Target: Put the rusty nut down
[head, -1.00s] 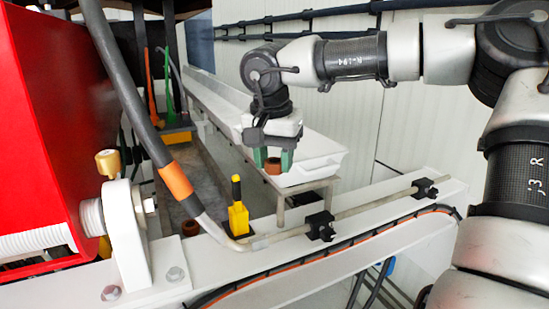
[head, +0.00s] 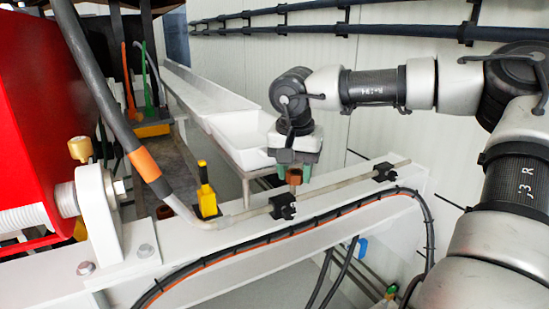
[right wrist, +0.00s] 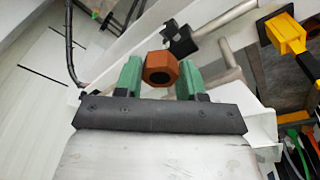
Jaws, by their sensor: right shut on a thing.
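My right gripper (head: 293,175) is shut on the rusty nut (head: 294,177), an orange-brown hexagonal nut. In the right wrist view the nut (right wrist: 161,68) sits between the green fingertips (right wrist: 160,75) with its dark hole visible. In the head view it hangs at the right end of the white tray (head: 240,140), just behind the white beam (head: 330,213). I cannot tell how high it is above what lies below. A similar rusty ring (head: 164,212) is at the beam's far edge, partly hidden. My left gripper is not in view.
A grey pipe (head: 240,217) runs along the beam, held by black clamps (head: 283,207); one clamp (right wrist: 180,38) shows close to the nut in the wrist view. A red housing (head: 40,100) fills the left.

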